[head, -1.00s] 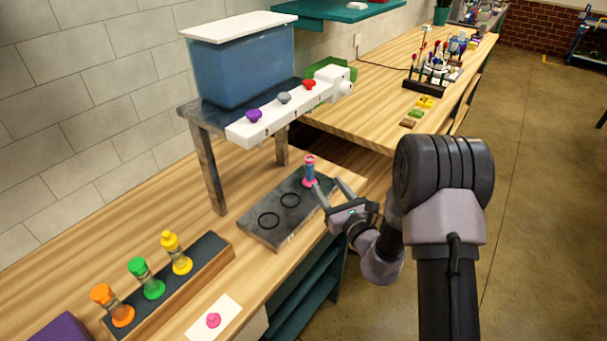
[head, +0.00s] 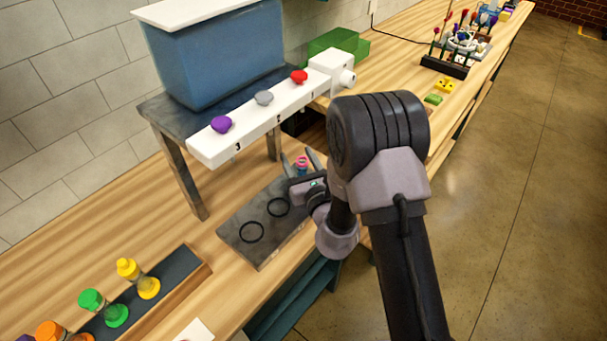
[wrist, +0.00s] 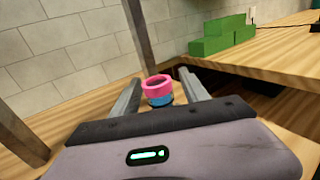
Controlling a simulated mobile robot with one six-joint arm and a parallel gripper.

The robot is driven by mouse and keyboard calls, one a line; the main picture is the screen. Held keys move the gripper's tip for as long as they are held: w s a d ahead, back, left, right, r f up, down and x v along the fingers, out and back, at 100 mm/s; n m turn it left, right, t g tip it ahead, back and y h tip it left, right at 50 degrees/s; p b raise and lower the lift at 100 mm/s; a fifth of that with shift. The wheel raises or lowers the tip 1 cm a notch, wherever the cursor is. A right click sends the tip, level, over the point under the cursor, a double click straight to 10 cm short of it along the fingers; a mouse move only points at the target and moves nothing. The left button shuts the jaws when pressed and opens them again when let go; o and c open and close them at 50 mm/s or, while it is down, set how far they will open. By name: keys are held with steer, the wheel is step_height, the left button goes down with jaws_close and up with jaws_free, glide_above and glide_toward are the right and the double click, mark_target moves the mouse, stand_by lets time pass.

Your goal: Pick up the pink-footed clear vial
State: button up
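The pink-footed vial (head: 302,166) stands upright at the right end of the dark slab (head: 244,238), largely hidden behind my gripper in the head view. In the wrist view its open pink rim and blue contents (wrist: 158,92) show between the two fingers; its foot is hidden. My gripper (head: 298,155) is open and low over the slab. Its fingers (wrist: 159,78) lie on either side of the vial, with a visible gap on each side.
A blue tank on a metal stand (head: 180,165) and a white numbered valve bar (head: 240,128) rise just behind the slab. A rack (head: 195,268) with yellow-, green- and orange-capped vials is at lower left. Green blocks (wrist: 220,38) stand beyond to the right.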

jaws_close()
steer(key=shift+w, duration=0.1)
stand_by(1.2)
